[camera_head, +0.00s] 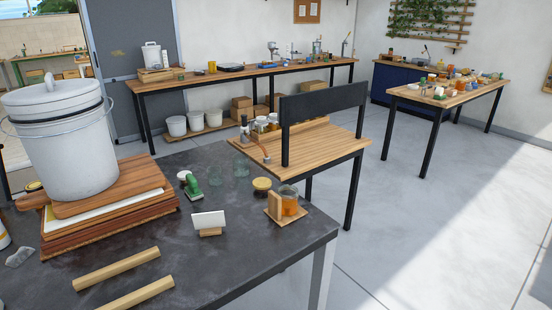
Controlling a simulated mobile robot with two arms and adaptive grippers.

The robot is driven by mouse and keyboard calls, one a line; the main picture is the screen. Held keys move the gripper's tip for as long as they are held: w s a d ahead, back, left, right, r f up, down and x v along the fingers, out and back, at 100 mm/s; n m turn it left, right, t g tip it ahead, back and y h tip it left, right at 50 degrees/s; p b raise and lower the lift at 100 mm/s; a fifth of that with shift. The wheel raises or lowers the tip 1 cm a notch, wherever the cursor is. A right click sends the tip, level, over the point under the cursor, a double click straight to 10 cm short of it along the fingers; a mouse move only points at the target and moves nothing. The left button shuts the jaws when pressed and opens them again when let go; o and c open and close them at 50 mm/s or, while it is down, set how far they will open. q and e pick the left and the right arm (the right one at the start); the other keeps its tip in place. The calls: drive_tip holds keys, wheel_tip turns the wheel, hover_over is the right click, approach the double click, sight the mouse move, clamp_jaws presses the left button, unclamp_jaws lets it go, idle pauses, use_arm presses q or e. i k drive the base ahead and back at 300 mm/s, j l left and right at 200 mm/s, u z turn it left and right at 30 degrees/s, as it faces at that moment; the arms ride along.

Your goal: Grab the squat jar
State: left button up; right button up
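A short, wide glass jar with amber contents (289,201) stands near the right corner of the dark table (255,247). A wooden block (274,205) stands beside it, on a small wooden board. A small jar with a golden lid (262,187) stands just behind and to its left. I cannot tell for certain which of these is the squat jar. Neither of my grippers is in view.
A white lidded bucket (62,145) stands on stacked boards at left. A blank white card (208,220) in a wooden holder, a green-handled tool (192,188) and two wooden bars (117,268) lie nearby. A wooden bench with a dark panel (325,101) stands behind. Open floor lies right.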

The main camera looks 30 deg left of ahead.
sight(215, 174)
drive_tip(key=u, duration=1.55)
drive_tip(key=l+u, duration=0.15)
drive_tip(key=u, duration=0.3)
drive_tip(key=l+u, duration=0.15)
drive_tip(key=u, duration=0.3)
